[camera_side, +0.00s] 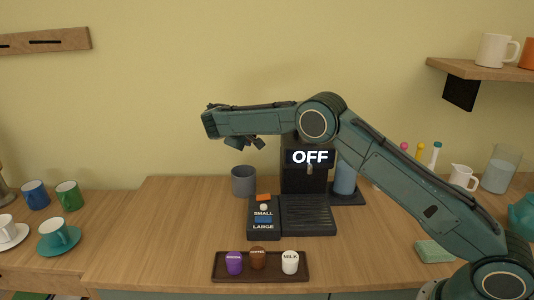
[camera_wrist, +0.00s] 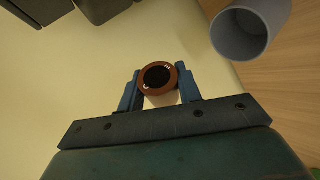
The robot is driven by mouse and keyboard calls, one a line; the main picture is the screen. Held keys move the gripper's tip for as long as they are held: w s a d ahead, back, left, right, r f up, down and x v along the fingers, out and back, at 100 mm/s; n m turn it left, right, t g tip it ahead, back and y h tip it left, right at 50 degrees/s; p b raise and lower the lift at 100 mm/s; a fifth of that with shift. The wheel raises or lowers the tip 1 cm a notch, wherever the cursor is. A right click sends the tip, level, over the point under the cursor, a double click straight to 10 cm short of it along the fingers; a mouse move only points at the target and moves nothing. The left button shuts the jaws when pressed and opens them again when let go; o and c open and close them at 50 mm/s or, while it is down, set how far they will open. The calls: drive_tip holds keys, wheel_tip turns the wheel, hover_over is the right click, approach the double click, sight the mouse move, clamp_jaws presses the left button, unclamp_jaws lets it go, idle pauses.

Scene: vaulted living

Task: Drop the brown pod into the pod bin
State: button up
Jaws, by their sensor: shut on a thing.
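My gripper (camera_side: 243,142) is raised above the counter, left of the coffee machine (camera_side: 304,172). In the wrist view my gripper (camera_wrist: 160,90) is shut on a brown pod (camera_wrist: 158,77), which has a brown rim and a dark round centre. This pod cannot be made out in the side view. A grey open cylinder, which looks like the pod bin (camera_side: 243,182), stands on the counter below my gripper. It also shows at the upper right of the wrist view (camera_wrist: 267,12), apart from the held pod; its mouth looks empty.
A dark tray (camera_side: 275,277) at the front holds a purple pod (camera_side: 234,263), another brown pod (camera_side: 258,258) and a white milk pod (camera_side: 290,263). Cups (camera_side: 68,195) stand left.

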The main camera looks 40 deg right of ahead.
drive_tip(key=shift+w+a+f, duration=0.2)
drive_tip(key=shift+a+f, duration=0.25)
drive_tip(key=shift+f, duration=0.1)
drive_tip(key=shift+w+a+f, duration=0.2)
drive_tip(key=shift+a+f, duration=0.2)
drive_tip(key=shift+f, duration=0.1)
drive_tip(key=shift+f, duration=0.15)
approach(249, 167)
drive_tip(key=shift+x, duration=2.5)
drive_tip(key=o, duration=1.1)
